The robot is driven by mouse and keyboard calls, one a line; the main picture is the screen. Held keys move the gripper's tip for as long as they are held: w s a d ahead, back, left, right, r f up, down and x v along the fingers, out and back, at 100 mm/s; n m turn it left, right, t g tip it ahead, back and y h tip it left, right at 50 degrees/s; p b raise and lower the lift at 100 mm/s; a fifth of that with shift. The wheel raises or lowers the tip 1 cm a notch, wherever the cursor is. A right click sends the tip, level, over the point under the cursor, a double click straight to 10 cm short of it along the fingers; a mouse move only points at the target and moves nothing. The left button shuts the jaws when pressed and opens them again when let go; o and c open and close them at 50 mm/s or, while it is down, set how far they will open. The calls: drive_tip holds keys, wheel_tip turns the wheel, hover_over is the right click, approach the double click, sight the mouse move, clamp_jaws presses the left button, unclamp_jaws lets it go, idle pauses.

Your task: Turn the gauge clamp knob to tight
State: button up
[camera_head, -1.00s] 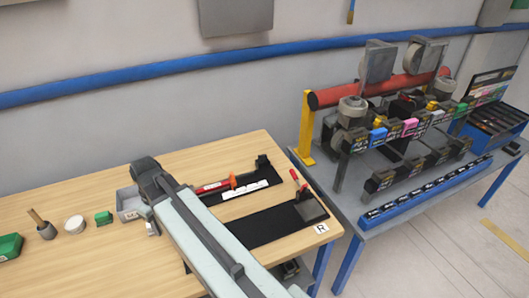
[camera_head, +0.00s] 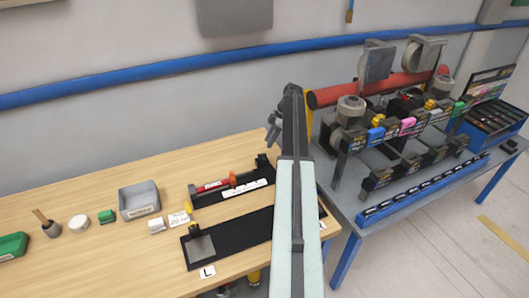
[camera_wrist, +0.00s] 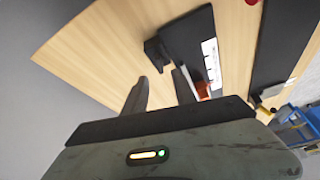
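The gauge fixture is a dark base (camera_head: 200,203) at the back of the table. It carries a red cylinder (camera_head: 212,186), an orange knob-like part (camera_head: 232,180) and a dark end block (camera_head: 262,161). I cannot read the knob's setting. In the wrist view the dark base (camera_wrist: 185,45) lies beyond my fingers, with the dark block (camera_wrist: 154,53) ahead and the orange part (camera_wrist: 203,90) partly hidden beside the right finger. My gripper (camera_wrist: 160,77) is open and empty, above the table near the fixture's block end, apparently touching nothing.
A black board (camera_head: 232,236) marked L lies in front; my arm covers its right end. A grey bench (camera_head: 345,190) with a red-barred machine stands right.

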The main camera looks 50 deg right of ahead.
sight(263, 154)
drive_tip(key=b+x, duration=0.6)
drive_tip(key=x, duration=0.1)
drive_tip(key=shift+f+b, duration=0.35)
drive_tip(key=shift+f, duration=0.05)
drive_tip(key=shift+r, duration=0.1)
drive_tip(key=shift+c, duration=0.3)
